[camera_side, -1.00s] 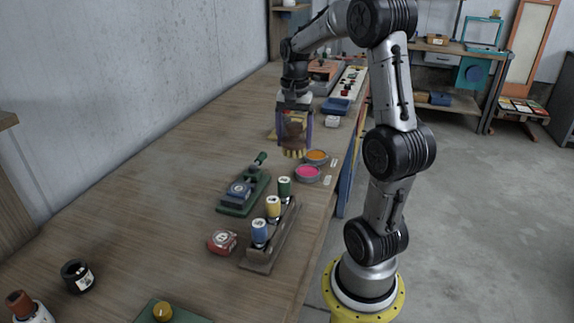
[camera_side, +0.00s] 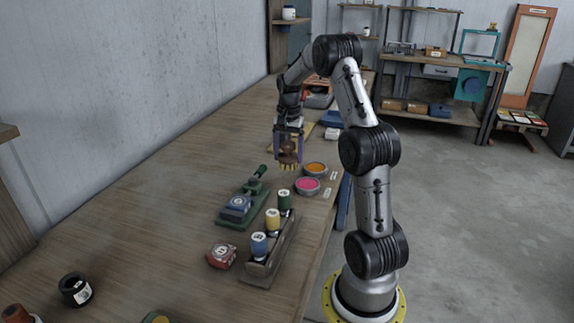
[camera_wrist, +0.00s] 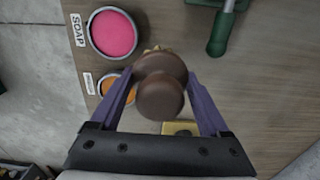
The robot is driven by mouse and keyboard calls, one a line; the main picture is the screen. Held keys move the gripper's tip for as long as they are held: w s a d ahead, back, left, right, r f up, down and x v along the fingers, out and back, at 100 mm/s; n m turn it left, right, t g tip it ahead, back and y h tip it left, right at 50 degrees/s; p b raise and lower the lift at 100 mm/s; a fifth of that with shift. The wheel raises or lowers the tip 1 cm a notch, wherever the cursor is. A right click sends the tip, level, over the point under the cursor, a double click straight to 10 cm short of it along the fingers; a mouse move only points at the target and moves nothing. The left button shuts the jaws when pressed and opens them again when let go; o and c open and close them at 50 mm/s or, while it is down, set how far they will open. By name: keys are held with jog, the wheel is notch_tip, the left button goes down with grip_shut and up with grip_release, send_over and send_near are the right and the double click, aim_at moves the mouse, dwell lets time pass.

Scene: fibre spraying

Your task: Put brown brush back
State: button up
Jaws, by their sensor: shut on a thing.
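A brown brush (camera_side: 289,157) with pale bristles (camera_side: 289,167) hangs in my gripper (camera_side: 289,160), bristles down, over the wooden bench. In the wrist view, its round brown knob (camera_wrist: 160,97) sits between the purple fingers of my gripper (camera_wrist: 164,92), which are shut on it. The bristles are mostly hidden there under the brown body. In the side view the brush is beyond and left of the orange bowl (camera_side: 315,169). I cannot tell the exact gap between bristles and bench. A yellow piece (camera_wrist: 180,128) shows partly below the brush in the wrist view.
A pink bowl (camera_side: 307,186) labelled soap stands beside the orange one. Bench to the left is clear.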

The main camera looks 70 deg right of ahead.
aim_at(287, 165)
jog(key=shift+w+d+f, duration=0.25)
jog(key=shift+f, duration=0.1)
jog(key=shift+w+d+f, duration=0.1)
jog(key=shift+d+f, duration=0.05)
jog(key=shift+f, duration=0.8)
jog(key=shift+w+d+f, duration=0.1)
jog(key=shift+f, duration=0.8)
jog(key=shift+f, duration=0.15)
jog(key=o, duration=1.2)
jog(key=shift+c, duration=0.2)
